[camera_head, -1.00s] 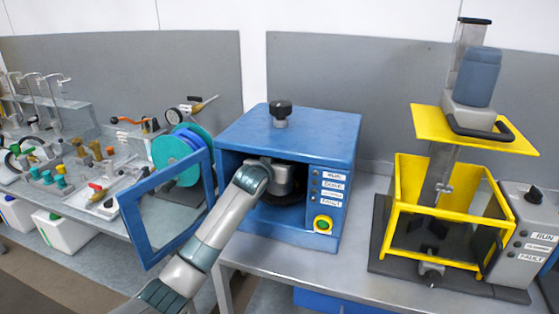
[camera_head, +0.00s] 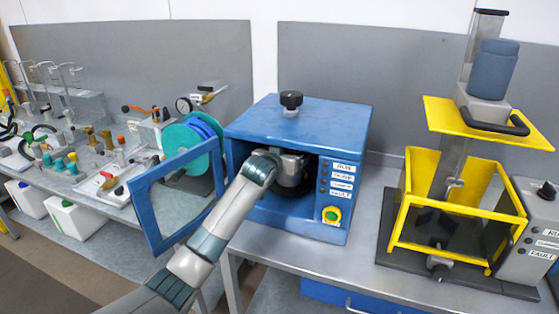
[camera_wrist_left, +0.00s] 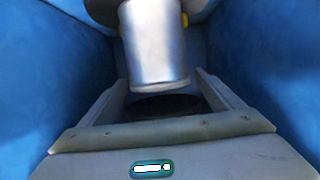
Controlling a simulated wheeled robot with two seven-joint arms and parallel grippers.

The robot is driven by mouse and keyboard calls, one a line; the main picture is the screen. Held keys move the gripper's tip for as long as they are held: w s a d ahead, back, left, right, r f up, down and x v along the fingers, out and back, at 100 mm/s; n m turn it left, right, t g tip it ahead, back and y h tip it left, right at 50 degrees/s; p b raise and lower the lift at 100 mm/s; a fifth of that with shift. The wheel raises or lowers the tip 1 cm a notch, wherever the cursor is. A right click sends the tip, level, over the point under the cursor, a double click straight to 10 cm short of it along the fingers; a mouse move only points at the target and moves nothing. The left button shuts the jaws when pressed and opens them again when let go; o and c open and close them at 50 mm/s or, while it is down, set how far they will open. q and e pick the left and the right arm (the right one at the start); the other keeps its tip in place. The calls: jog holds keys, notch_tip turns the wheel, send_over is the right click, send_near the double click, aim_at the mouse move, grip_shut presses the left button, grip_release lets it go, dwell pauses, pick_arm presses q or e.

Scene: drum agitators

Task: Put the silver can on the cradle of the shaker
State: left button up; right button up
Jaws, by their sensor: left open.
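The silver can (camera_wrist_left: 155,48) shows in the left wrist view inside the blue shaker, ahead of my left gripper (camera_wrist_left: 161,85). The gripper is open, with one finger to each side of the can's lower end; contact cannot be told. A dark round part (camera_wrist_left: 166,103), perhaps of the cradle, shows just below the can. In the head view my left arm reaches into the open front of the blue shaker (camera_head: 300,115), with a dark round part (camera_head: 297,187) inside it. There the arm hides much of the interior, and I cannot make out the can clearly. My right gripper is out of view.
The shaker's blue framed door (camera_head: 153,220) stands open to the left, close beside my arm. Blue walls are close on both sides in the wrist view. A yellow-framed machine (camera_head: 455,210) stands right. Valves and fittings crowd the left bench.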

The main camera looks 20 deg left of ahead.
pick_arm(q)
jog(key=b+v, duration=0.2)
jog(key=v, duration=0.9)
jog(key=shift+s+r, duration=0.1)
dwell(0.6)
jog(key=shift+c, duration=0.5)
